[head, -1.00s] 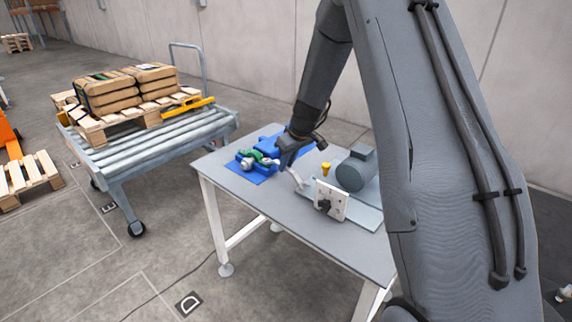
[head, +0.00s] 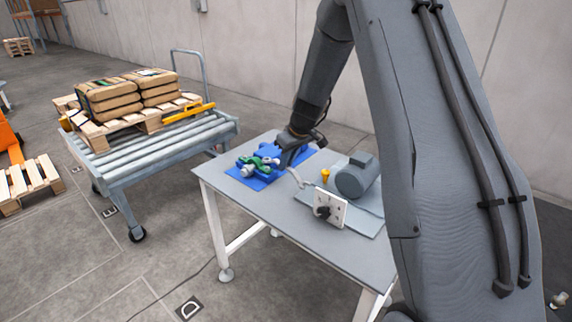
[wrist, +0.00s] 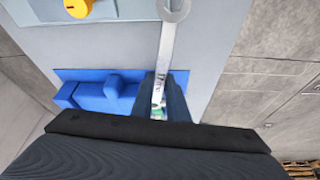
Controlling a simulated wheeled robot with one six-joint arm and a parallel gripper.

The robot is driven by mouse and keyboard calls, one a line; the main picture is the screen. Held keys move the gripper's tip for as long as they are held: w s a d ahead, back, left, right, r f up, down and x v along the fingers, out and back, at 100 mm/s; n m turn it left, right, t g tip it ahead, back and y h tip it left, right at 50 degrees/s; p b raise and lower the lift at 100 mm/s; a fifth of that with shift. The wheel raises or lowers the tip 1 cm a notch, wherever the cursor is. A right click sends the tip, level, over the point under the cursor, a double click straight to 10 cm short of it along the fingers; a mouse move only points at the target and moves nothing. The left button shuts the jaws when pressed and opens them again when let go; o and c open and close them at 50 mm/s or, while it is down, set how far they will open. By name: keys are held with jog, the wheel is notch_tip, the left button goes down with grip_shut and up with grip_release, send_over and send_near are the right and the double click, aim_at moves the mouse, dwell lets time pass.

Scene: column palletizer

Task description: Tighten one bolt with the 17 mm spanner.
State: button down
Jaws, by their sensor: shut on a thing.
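The spanner's ring end points away from my gripper, toward the motor side. Its handle carries dark lettering too small to read surely. A grey motor (head: 356,177) sits on a pale plate (head: 367,223) to the right of my gripper. No single bolt can be made out on it. A yellow piece (head: 325,175) stands beside the motor and shows in the wrist view (wrist: 78,8).
A white panel with a black knob (head: 338,208) stands at the plate's front. Green and silver items (head: 258,165) lie on the blue mat (head: 262,183). The table's front (head: 290,235) is clear. A roller cart (head: 130,158) with sacks on a pallet stands left.

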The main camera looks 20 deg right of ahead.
jog(key=shift+r, duration=0.15)
jog(key=shift+r+p, duration=1.35)
jog(key=shift+r, duration=1.1)
jog(key=shift+f, duration=0.1)
